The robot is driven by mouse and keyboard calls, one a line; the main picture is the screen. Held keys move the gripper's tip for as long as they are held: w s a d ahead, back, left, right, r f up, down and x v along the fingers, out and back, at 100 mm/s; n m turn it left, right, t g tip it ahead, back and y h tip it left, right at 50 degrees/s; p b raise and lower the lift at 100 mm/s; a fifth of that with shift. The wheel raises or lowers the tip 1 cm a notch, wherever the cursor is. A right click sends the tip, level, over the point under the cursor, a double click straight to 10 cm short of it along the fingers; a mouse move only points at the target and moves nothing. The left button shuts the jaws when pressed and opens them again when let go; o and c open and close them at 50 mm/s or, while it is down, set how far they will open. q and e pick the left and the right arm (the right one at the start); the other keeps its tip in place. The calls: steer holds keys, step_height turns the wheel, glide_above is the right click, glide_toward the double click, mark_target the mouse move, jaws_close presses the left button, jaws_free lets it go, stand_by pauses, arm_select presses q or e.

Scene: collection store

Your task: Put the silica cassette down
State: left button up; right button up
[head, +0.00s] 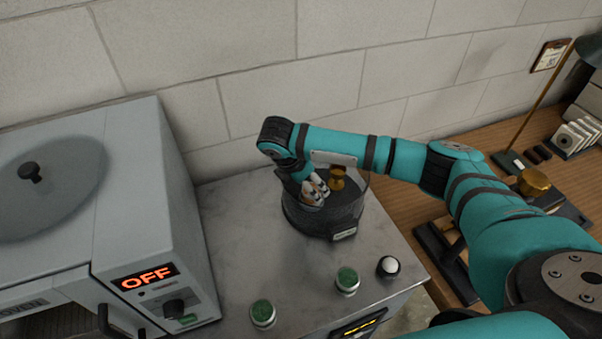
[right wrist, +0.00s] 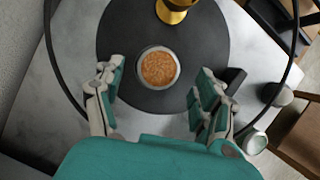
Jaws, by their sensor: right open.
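The silica cassette (right wrist: 158,69), a small round pale-rimmed cup filled with orange-brown beads, rests on the dark round plate (right wrist: 118,45) in the right wrist view. My right gripper (right wrist: 157,88) is open, its fingers on either side of the cassette and apart from it. My left gripper is not in view.
A brass knob (head: 337,178) stands on the base close to the gripper. A thin dark hoop curves around the plate. A grey oven (head: 170,220) reading OFF is left.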

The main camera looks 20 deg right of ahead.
steer(key=b+v, duration=0.1)
steer(key=v, duration=0.7)
